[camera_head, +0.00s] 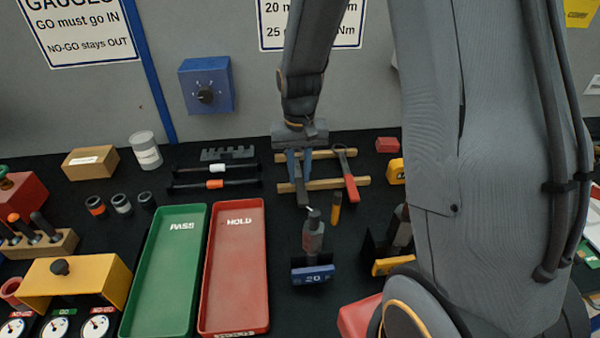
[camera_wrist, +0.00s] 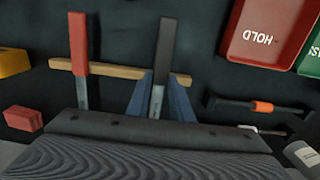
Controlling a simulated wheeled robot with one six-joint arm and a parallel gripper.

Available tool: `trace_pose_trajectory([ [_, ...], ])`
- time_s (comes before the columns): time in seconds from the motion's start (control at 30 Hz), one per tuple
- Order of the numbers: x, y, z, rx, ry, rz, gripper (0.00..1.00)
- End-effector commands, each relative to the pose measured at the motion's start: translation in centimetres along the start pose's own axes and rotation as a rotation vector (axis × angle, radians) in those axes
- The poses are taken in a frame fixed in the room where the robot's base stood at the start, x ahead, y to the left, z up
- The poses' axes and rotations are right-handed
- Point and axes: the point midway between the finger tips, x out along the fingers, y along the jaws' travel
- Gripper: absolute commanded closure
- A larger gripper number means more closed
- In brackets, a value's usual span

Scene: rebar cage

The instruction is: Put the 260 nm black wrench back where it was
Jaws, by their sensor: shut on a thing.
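The black wrench (camera_wrist: 166,48) is between the blue fingers of my gripper (camera_wrist: 159,88) in the wrist view, with its dark handle extending away from me. In the head view the black wrench (camera_head: 301,192) points toward the front below my gripper (camera_head: 298,178), which is shut on it over the wooden rails (camera_head: 323,184). A red-handled wrench (camera_head: 351,188) lies across the rails to the right; it also shows in the wrist view (camera_wrist: 78,45). I cannot tell whether the black wrench touches the rails. Its far end is hidden behind my gripper.
A red HOLD tray (camera_head: 236,285) and green PASS tray (camera_head: 165,270) lie to the left. Upright tool 20 (camera_head: 313,240) and an orange-and-black handle (camera_head: 336,208) stand close in front of the rails. A yellow item (camera_head: 397,172) and red block (camera_head: 387,145) are to the right.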

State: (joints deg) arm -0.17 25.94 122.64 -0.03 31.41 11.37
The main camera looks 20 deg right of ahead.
Motion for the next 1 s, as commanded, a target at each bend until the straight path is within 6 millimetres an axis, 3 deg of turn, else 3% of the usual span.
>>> trace_pose_trajectory([
  [0.5,1.17,0.06,-0.04,0.001,0.001,0.000,1.00],
  [0.53,1.14,0.07,-0.01,0.001,0.001,0.000,0.75],
  [0.6,1.12,0.07,0.00,0.001,0.001,0.000,0.63],
  [1.0,0.64,0.05,-0.06,0.001,0.002,0.000,0.61],
])
